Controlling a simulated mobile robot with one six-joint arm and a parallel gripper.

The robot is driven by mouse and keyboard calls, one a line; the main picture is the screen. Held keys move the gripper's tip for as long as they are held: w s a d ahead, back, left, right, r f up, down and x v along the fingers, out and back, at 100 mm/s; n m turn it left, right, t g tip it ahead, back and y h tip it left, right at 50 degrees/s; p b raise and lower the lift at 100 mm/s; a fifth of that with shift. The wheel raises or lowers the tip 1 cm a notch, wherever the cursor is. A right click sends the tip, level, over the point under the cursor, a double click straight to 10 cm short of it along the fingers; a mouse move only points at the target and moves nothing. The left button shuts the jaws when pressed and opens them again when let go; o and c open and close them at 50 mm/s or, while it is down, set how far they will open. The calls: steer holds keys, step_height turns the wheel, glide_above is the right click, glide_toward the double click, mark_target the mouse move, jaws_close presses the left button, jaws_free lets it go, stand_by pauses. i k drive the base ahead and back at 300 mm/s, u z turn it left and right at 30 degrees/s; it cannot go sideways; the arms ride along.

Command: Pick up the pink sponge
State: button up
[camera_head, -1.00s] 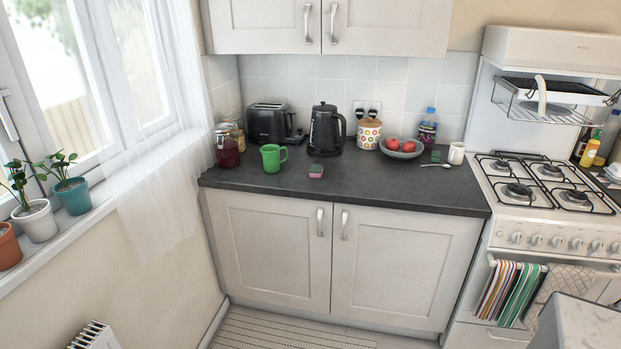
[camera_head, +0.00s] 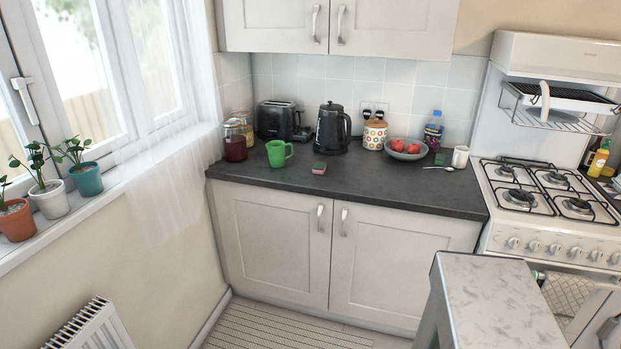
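The pink sponge (camera_head: 319,170) is a small block lying on the dark countertop (camera_head: 400,190), near its front edge. Its top looks dark green and its front side pink. It stands apart from the green mug (camera_head: 278,153) on its left and the black kettle (camera_head: 333,128) behind it. My gripper is not in view, and nothing hides the sponge.
A bowl of red fruit (camera_head: 407,149), a spoon (camera_head: 438,168), a small green block (camera_head: 440,159) and a white mug (camera_head: 460,157) are to the right. A toaster (camera_head: 276,119) and jars (camera_head: 235,144) stand behind left. A marble-topped unit (camera_head: 505,300) fills the lower right foreground.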

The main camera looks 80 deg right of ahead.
mark_target(320, 168)
steer(key=z, duration=0.15)
steer(key=k, duration=0.15)
steer(key=u, duration=1.4)
steer(key=k, duration=2.2)
steer(key=z, duration=0.95)
